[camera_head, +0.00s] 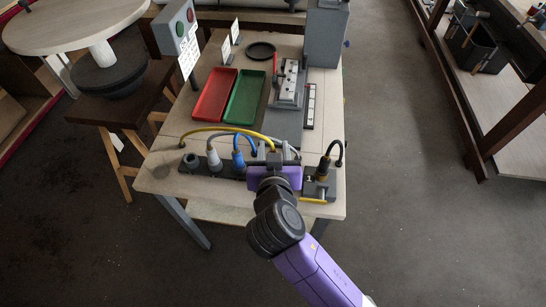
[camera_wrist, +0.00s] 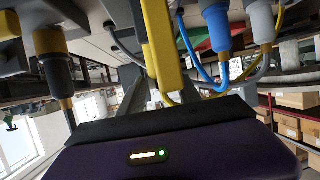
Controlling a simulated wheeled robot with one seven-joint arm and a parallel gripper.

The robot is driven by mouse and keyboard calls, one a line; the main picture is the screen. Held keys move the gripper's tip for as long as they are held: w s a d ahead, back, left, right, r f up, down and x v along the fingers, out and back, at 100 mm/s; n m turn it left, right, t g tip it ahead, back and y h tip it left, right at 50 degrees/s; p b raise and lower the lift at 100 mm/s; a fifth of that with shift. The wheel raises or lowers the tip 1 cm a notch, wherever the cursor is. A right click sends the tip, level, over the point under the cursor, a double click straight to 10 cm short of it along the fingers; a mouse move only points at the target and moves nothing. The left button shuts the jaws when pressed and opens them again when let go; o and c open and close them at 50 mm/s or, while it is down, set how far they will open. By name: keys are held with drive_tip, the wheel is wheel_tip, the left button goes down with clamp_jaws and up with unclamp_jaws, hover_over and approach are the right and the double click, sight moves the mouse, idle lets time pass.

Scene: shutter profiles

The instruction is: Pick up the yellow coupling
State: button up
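The yellow coupling (camera_wrist: 160,45) stands large and close in the middle of the wrist view, in front of my gripper. In the head view my gripper (camera_head: 272,157) is at the front of the row of couplings and hides the yellow coupling. A yellow cable (camera_head: 228,130) arches from the left end of the row to just behind my gripper. The blue coupling (camera_head: 238,160) and the grey coupling (camera_head: 214,158) stand upright to the left of it. My fingertips are not clear in either view, so I cannot tell whether they touch the yellow coupling.
A black coupling (camera_head: 324,166) stands on a separate block to the right, with a yellow bar (camera_head: 312,201) at its front. A red tray (camera_head: 214,95) and a green tray (camera_head: 245,98) lie farther back. The floor right of the table (camera_head: 160,180) is clear.

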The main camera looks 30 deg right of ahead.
drive_tip(key=x, duration=0.3)
drive_tip(key=shift+w+a+f, duration=0.1)
drive_tip(key=shift+f, duration=0.05)
clamp_jaws()
drive_tip(key=shift+f, duration=0.1)
